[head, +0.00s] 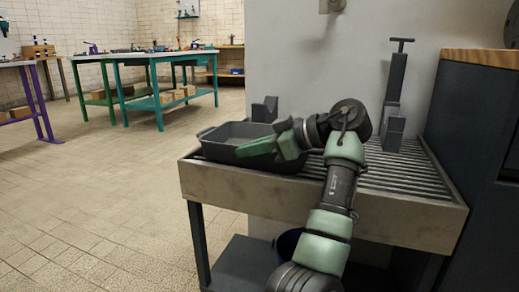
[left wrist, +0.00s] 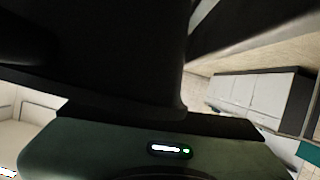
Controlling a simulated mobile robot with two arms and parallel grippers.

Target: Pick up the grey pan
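The grey pan (head: 216,144) is a dark rectangular dish on the left end of the slatted metal table in the head view. My left gripper (head: 268,146), with green fingers, is at the pan's right part, over or against its near right rim. The fingers and the arm hide part of the pan. I cannot tell whether the fingers are closed on the rim. The left wrist view is mostly filled by dark, close surfaces and does not show the fingertips clearly. My right gripper is in neither view.
The slatted table (head: 247,190) stands against a pale wall. A dark upright clamp-like tool (head: 395,95) stands at its back right, beside a dark cabinet (head: 470,150). A small dark block (head: 265,109) is behind the pan. The tiled floor at left is clear.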

